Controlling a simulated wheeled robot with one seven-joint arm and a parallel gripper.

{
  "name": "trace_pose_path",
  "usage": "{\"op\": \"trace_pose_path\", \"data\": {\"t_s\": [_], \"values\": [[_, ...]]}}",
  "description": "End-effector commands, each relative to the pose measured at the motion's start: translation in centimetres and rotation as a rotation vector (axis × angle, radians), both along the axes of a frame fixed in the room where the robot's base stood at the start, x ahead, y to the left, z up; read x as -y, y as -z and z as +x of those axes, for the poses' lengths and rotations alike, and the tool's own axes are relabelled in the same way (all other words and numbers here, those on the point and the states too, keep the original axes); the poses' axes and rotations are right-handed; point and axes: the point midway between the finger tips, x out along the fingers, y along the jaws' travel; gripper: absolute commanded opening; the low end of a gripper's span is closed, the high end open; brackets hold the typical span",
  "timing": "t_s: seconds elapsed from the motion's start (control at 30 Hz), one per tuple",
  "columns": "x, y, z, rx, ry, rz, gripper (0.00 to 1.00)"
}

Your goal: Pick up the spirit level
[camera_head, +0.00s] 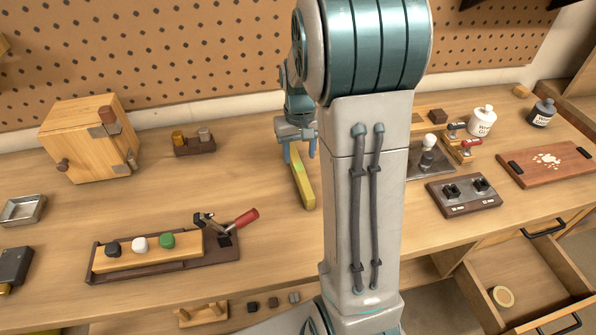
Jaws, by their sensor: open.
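The spirit level is a yellow-green bar (304,188) lying on the wooden workbench, running from near my gripper toward the front. My gripper (300,153) is open and points down at the far end of the level. One finger shows on each side of that end in the picture. I cannot tell whether the fingers touch the bar or how far above the bench they are. Part of the far end is hidden by the gripper.
A wooden box (88,140) and a small dark holder (194,146) stand to the left. A clamp board with buttons (165,255) is front left. A switch panel (463,195) and a cutting board (545,162) lie right. An open drawer (525,285) juts out at lower right.

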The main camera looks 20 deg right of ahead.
Motion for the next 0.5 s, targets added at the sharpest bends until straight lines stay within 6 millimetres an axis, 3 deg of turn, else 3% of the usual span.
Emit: {"op": "trace_pose_path", "data": {"t_s": [0.5], "values": [[0.0, 5.4, 0.4, -0.004, -0.001, 0.001, 0.47]]}}
